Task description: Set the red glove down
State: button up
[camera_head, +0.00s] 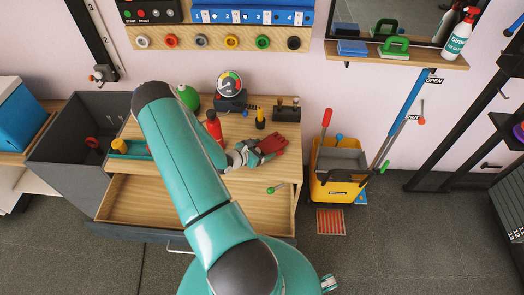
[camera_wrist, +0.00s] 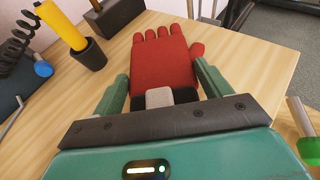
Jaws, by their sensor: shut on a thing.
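The red glove (camera_head: 272,145) is at the right part of the wooden desk top, at the end of my arm. In the wrist view the red glove (camera_wrist: 162,62) lies between my two fingers, with its fingers pointing away from me and its thumb to the right. My gripper (camera_wrist: 160,88) is shut on the glove near its dark cuff, which has a light grey patch. My gripper also shows in the head view (camera_head: 245,155), partly behind my arm. The glove is over the wooden desk top (camera_wrist: 255,62); I cannot tell whether it touches it.
A yellow-handled tool stands in a dark cup (camera_wrist: 90,55) left of the glove, with a dark block (camera_wrist: 115,15) behind. A green-knobbed lever (camera_head: 271,190) is in front. A yellow mop bucket (camera_head: 335,188) stands right of the desk. Bare wood lies right of the glove.

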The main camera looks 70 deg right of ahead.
jog(key=shift+f, duration=0.55)
jog(key=o, duration=1)
jog(key=shift+o, duration=0.2)
jog(key=v, duration=1.2)
jog(key=shift+w+r, duration=0.1)
